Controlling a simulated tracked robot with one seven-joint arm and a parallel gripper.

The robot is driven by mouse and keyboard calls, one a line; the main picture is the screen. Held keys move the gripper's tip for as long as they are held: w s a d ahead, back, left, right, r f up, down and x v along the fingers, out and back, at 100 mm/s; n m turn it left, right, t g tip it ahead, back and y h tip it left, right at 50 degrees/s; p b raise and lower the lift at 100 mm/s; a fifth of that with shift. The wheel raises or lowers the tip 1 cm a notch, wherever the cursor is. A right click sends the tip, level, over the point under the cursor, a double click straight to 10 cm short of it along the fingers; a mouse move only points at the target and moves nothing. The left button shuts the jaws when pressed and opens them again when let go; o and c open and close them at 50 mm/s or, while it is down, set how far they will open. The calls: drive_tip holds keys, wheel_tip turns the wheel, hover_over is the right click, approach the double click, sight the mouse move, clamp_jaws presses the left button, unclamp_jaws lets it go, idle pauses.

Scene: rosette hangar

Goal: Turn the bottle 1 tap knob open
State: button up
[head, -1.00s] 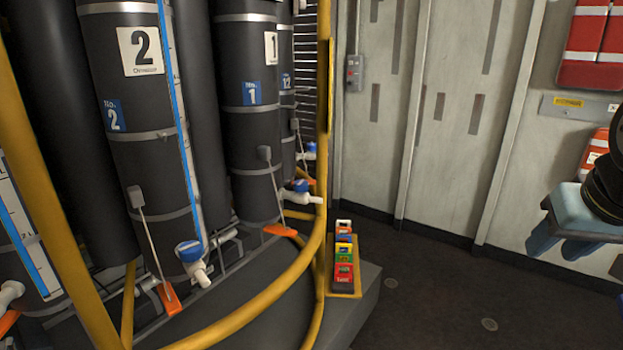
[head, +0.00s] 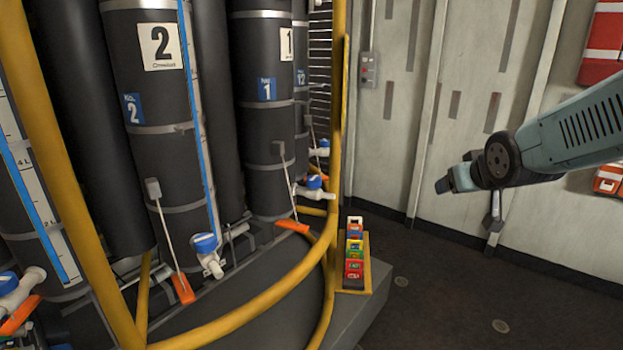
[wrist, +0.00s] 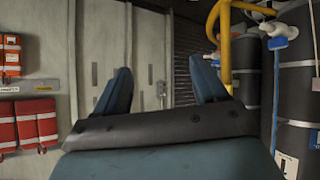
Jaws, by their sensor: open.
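Bottle 1 (head: 264,120) is a tall dark cylinder with a white "1" label and a blue "No. 1" tag. Its white tap with a blue knob (head: 314,182) sticks out to the right near its base, close to the yellow rail. My gripper (head: 449,181) is in the air to the right of the tap, well apart from it. In the wrist view my gripper (wrist: 163,84) has its two fingers wide apart with nothing between them. That view looks upside down. It shows a blue-knobbed tap (wrist: 279,42) at upper right, but I cannot tell which bottle's.
A yellow rail (head: 262,312) curves in front of the bottles. Bottle 2 (head: 155,90) with its own blue-knobbed tap (head: 206,243) stands to the left. A yellow holder (head: 360,288) with coloured blocks stands on the ledge. The floor (head: 440,285) at right is clear.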

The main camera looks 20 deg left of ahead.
drive_tip(key=w+a+f+n+t+y, duration=0.1)
drive_tip(key=w+a+f+n+y, duration=0.1)
drive_tip(key=w+a, duration=0.3)
drive_tip(key=n+y, duration=0.4)
drive_tip(key=y, duration=0.6)
approach(311, 177)
drive_tip(key=x, duration=1)
drive_tip(key=shift+w+a+f, duration=0.1)
drive_tip(key=shift+w+f, duration=0.15)
drive_tip(key=shift+w, duration=0.1)
drive_tip(key=c, duration=1)
